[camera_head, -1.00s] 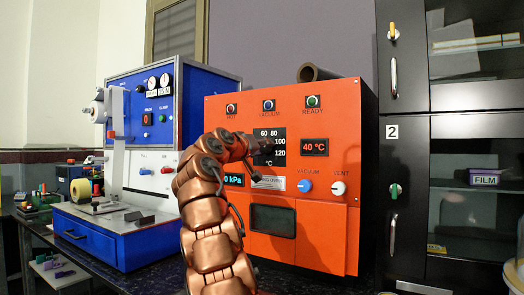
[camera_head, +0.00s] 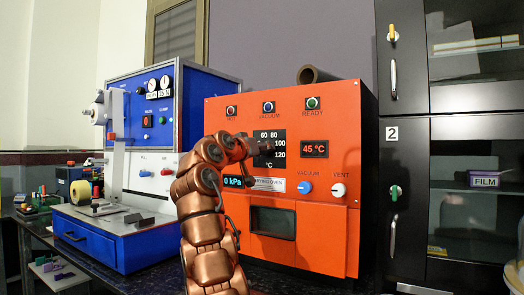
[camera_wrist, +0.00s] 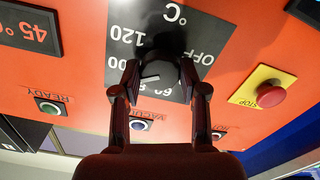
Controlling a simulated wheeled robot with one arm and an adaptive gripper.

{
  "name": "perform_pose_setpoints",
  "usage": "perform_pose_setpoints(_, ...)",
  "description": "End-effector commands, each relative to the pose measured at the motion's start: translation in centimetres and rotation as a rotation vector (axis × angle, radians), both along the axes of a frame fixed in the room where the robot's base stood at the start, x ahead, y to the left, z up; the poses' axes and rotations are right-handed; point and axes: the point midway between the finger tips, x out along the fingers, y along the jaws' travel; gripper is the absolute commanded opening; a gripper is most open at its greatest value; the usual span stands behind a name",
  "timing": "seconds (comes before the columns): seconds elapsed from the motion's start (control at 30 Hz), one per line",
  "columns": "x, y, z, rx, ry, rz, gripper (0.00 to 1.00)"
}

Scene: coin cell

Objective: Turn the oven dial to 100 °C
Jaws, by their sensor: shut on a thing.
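The orange oven (camera_head: 232,113) stands in the middle of the head view. Its black dial plate (camera_head: 280,135) reads 60, 80, 100, 120 and °C, and OFF also shows in the wrist view. My gripper (camera_head: 264,147) is in front of the plate. In the wrist view, which is upside down, my gripper (camera_wrist: 160,75) has a finger on each side of the black dial (camera_wrist: 165,70) and is shut on it. A white pointer line slants to the lower left, near the 80–100 side; the finger hides part of the scale. The oven's red display (camera_head: 314,149) reads 45 °C.
The vacuum knob (camera_head: 305,187) and vent knob (camera_head: 338,190) sit right of and below the dial. A red STOP button (camera_wrist: 271,95) is beside the plate in the wrist view. A blue machine (camera_head: 190,100) stands left, a dark cabinet (camera_head: 405,150) right.

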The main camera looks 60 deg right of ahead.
Motion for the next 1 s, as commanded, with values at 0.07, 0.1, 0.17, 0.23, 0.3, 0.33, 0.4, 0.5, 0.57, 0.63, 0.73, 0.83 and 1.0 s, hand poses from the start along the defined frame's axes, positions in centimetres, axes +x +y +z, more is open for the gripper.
perform_pose_setpoints(0.07, 0.08, -0.01, -0.02, 0.001, -0.022, 0.001, 0.08)
perform_pose_setpoints(0.1, 0.08, -0.02, -0.04, 0.002, -0.032, 0.001, 0.08)
perform_pose_setpoints(0.17, 0.13, 0.0, -0.03, 0.003, -0.048, 0.002, 0.08)
perform_pose_setpoints(0.23, 0.13, 0.01, -0.02, 0.003, -0.069, 0.002, 0.08)
perform_pose_setpoints(0.3, 0.07, -0.02, 0.0, 0.003, -0.087, 0.002, 0.08)
perform_pose_setpoints(0.33, 0.06, -0.03, 0.0, 0.003, -0.095, 0.001, 0.08)
perform_pose_setpoints(0.4, 0.02, -0.03, 0.02, 0.004, -0.112, 0.001, 0.08)
perform_pose_setpoints(0.5, 0.02, -0.02, 0.03, 0.005, -0.13, 0.001, 0.08)
perform_pose_setpoints(0.57, 0.01, -0.01, 0.05, 0.005, -0.138, 0.0, 0.08)
perform_pose_setpoints(0.63, 0.0, -0.01, 0.05, 0.005, -0.144, 0.0, 0.08)
perform_pose_setpoints(0.73, -0.03, -0.01, 0.06, 0.004, -0.149, 0.001, 0.08)
perform_pose_setpoints(0.83, -0.03, -0.02, 0.05, 0.004, -0.15, 0.0, 0.08)
perform_pose_setpoints(1.0, -0.03, -0.01, 0.07, 0.004, -0.149, 0.0, 0.08)
